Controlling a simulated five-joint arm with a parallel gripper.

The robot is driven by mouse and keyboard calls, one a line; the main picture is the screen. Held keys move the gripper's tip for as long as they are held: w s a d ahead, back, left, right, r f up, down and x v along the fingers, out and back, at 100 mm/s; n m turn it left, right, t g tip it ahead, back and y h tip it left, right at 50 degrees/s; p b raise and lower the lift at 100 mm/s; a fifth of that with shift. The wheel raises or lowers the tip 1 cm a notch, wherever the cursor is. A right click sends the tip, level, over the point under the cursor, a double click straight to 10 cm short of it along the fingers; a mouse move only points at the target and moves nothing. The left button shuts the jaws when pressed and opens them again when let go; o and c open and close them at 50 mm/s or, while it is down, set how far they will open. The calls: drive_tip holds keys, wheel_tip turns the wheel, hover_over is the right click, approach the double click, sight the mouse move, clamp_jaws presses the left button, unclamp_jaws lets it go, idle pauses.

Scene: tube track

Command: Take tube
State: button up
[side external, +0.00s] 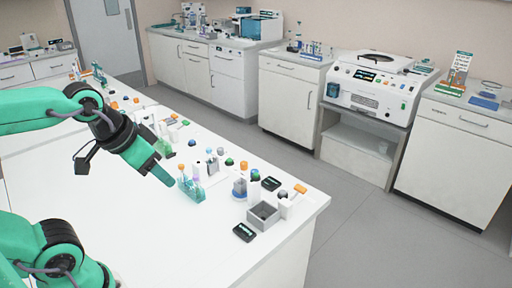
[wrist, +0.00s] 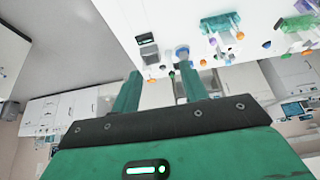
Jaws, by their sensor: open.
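My gripper (side external: 162,174) is open and hangs over the white bench, just left of and above a teal tube rack (side external: 191,192). Its two fingers (wrist: 156,82) are spread, with nothing held between them. The teal rack holds several small tubes, one with an orange cap (side external: 181,168); it also shows in the wrist view (wrist: 222,24). A second, green rack (side external: 164,144) with tubes stands farther back, and shows at the right of the wrist view (wrist: 296,23). Which tube is meant I cannot tell. The side view's tubes are small and partly overlap.
A grey open box (side external: 263,215), a black device (side external: 243,232) and a blue-grey round holder (side external: 240,187) stand near the bench's right end. Several coloured caps are scattered behind the racks. The front left of the white bench (side external: 120,220) is clear.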

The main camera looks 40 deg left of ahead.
drive_tip(key=n+g, duration=0.1)
drive_tip(key=g, duration=0.5)
hover_over(209, 148)
drive_tip(key=f, duration=1)
drive_tip(key=shift+s+d+f, duration=0.1)
drive_tip(key=shift+d+f, duration=0.1)
drive_tip(key=shift+a+f, duration=0.25)
drive_tip(key=shift+f, duration=0.05)
drive_tip(key=shift+f, duration=0.1)
drive_tip(key=shift+f, duration=1.2)
